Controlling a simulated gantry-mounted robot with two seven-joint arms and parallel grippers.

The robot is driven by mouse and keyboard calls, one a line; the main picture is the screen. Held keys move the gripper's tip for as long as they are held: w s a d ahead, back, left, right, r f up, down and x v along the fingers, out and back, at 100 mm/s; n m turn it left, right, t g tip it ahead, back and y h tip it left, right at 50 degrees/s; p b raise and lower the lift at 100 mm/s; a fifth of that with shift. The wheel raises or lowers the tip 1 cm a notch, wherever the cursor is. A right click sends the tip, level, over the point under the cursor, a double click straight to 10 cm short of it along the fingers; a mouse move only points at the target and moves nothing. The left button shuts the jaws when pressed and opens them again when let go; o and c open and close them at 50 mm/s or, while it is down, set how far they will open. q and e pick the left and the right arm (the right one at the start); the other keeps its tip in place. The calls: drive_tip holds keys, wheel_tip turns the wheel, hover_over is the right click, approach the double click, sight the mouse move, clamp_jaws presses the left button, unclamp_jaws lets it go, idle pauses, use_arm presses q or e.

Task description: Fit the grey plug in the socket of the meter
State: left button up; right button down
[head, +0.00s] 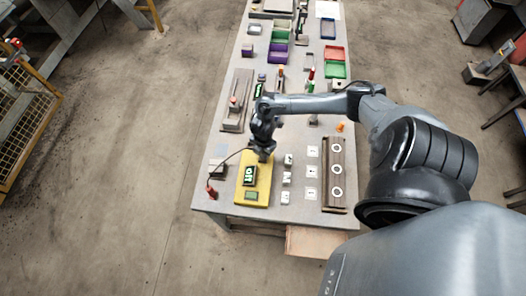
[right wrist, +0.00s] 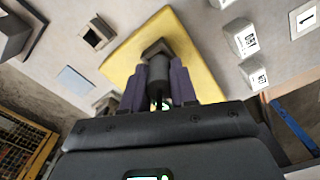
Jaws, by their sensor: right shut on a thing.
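The meter (head: 264,190) is a yellow slab with a dark display showing green characters, lying near the table's front left. In the right wrist view its yellow body (right wrist: 203,62) lies beyond my fingers. My right gripper (head: 263,155) is over the meter's far end. In the right wrist view its purple fingers (right wrist: 158,88) are shut on the grey plug (right wrist: 158,72), a dark grey piece between them. A grey block shows at the fingertips, against the yellow. I cannot tell whether the plug is in the socket or just above it. My left gripper is out of view.
A thin dark cable runs from a red piece (head: 212,192) left of the meter towards my right gripper. Small white blocks (head: 286,179) and numbered cards (head: 312,170) stand to the right, then a brown rack (head: 327,180) with white rings. Coloured trays (head: 335,69) lie farther back.

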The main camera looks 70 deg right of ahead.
drive_tip(key=shift+f, duration=0.35)
drive_tip(key=c, duration=0.8)
unclamp_jaws()
drive_tip(key=shift+r, duration=0.1)
drive_tip(key=shift+r, duration=0.55)
wheel_tip(320, 180, up, 9)
drive_tip(key=shift+f, duration=0.15)
drive_tip(key=shift+r, duration=0.5)
